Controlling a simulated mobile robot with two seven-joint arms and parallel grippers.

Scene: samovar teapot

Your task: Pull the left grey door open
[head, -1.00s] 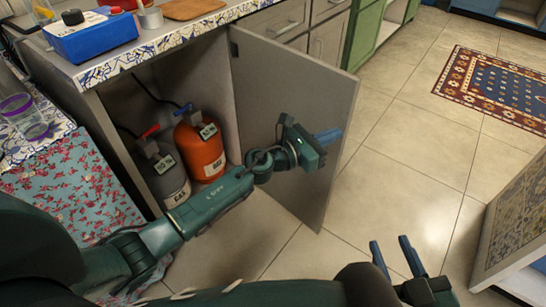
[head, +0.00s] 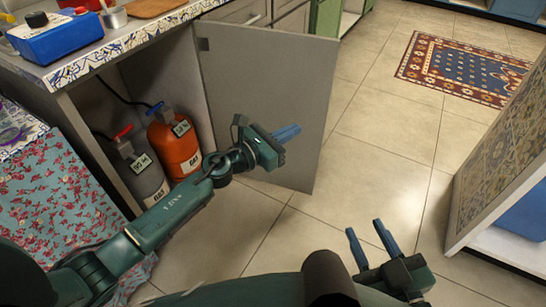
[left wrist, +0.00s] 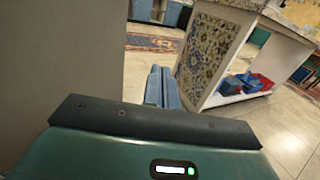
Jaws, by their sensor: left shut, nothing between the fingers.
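The left grey door (head: 270,70) stands open beneath the counter, its flat inner face showing. It reveals an orange gas bottle (head: 176,150) and a grey gas bottle (head: 145,180) in the cupboard. My left gripper (head: 287,133) is shut and empty. It overlaps the door's inner face in the head view; whether it touches is unclear. In the left wrist view its blue fingers (left wrist: 162,86) are together, beside a grey surface, probably the door (left wrist: 65,55). My right gripper (head: 370,236) is open and empty over the floor at lower right.
A tiled-side unit (head: 505,150) stands at the right. A patterned rug (head: 465,70) lies at the back right. A blue box (head: 60,38) sits on the counter. A flowered cloth (head: 55,195) hangs at the left. Tiled floor right of the door is clear.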

